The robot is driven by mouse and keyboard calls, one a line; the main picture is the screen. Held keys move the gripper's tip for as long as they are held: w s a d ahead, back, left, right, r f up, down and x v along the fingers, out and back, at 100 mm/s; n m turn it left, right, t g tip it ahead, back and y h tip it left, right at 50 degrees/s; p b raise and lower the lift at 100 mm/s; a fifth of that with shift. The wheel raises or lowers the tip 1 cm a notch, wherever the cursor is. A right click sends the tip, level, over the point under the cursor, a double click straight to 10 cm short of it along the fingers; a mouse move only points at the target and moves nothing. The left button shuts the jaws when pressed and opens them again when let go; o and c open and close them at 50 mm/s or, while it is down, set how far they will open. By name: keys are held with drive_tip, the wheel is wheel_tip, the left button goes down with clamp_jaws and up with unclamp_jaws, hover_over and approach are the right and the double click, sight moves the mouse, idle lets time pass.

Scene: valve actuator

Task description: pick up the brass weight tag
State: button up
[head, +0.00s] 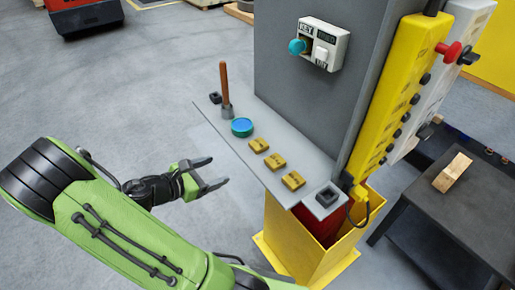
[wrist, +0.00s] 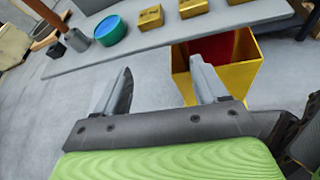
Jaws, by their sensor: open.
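Three brass-yellow blocks lie in a row on the grey shelf (head: 225,137): one near the blue-green disc (head: 259,145), a middle one (head: 275,162) and one toward the shelf's front end (head: 293,180). They look alike, and I cannot tell which is the brass weight tag. The wrist view shows blocks at its top edge, one by the disc (wrist: 150,18) and another to its right (wrist: 193,8). My gripper (head: 214,172) is open and empty, apart from the blocks and to the left of the shelf. Its two fingers also show in the wrist view (wrist: 160,72).
A blue-green disc (head: 242,127) and a wooden-handled tool (head: 225,90) stand on the shelf. A dark square piece (head: 327,196) sits at its front end. A grey column (head: 310,95) rises behind. A yellow open bin (head: 300,235) stands below. Floor beside my gripper is clear.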

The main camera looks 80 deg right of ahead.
sight(256, 145)
drive_tip(key=s+d+f+n+b, duration=0.1)
drive_tip(key=s+d, duration=0.1)
drive_tip(key=d, duration=0.3)
drive_tip(key=s+d+f+h+b, duration=0.1)
drive_tip(key=s+d, duration=0.2)
drive_tip(key=d, duration=0.2)
drive_tip(key=s+d+f+n+b, duration=0.1)
drive_tip(key=s+d, duration=0.2)
drive_tip(key=d, duration=0.2)
drive_tip(key=shift+s+d+f+n+g+h, duration=0.2)
drive_tip(key=shift+n+g+h, duration=0.1)
drive_tip(key=shift+h, duration=0.1)
drive_tip(key=shift+w+a+r, duration=0.1)
drive_tip(key=shift+r, duration=0.05)
drive_tip(key=c, duration=0.9)
wheel_tip(256, 145, up, 10)
drive_tip(key=p, duration=0.4)
